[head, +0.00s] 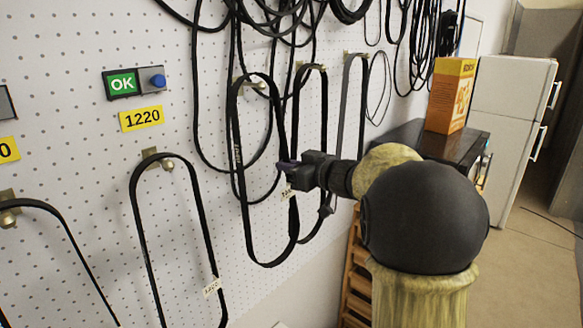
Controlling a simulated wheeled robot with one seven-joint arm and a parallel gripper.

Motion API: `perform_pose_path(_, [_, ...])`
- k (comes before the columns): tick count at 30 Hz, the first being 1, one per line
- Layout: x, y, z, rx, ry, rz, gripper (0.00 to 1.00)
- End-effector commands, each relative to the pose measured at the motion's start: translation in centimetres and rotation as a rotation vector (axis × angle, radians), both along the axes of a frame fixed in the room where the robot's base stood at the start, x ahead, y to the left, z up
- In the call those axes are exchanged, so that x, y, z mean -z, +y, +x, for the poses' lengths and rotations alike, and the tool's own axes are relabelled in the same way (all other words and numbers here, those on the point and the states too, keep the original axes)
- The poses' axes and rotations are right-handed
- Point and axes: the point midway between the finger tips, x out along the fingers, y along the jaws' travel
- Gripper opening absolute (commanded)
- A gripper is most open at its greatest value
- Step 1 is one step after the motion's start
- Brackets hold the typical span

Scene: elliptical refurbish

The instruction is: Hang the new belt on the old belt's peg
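A black belt loop (235,150) hangs upright in the middle of the head view, its top by a metal peg (258,86). I cannot tell whether it rests on that peg or is in front of it. My gripper (284,166) is at this loop's right strand, beside a small white tag (287,193). Its fingertips are small and dark, so whether they are shut on the belt is unclear. Another black belt (138,215) with a white tag (212,287) hangs on a peg (166,163) below the yellow 1220 label (142,118). Which belt is new or old is not visible.
A green OK panel with a blue button (158,80) is on the white pegboard (60,60). More belts hang above and to the right. A partial belt (50,210) is at far left. An orange box (450,95) stands on a dark surface (465,143) near a white fridge (515,100).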

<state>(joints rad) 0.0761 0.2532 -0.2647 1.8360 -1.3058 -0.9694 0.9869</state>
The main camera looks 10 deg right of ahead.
Motion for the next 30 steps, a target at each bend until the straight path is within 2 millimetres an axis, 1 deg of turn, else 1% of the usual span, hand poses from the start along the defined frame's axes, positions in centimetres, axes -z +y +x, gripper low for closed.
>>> perform_pose_path(5, [0.6,0.5,0.5,-0.003,0.000,-0.001,0.00])
perform_pose_path(12, [1.4,0.6,0.6,-0.002,0.000,0.000,0.00])
perform_pose_path(30, [1.6,0.4,0.7,0.001,0.002,-0.002,0.00])
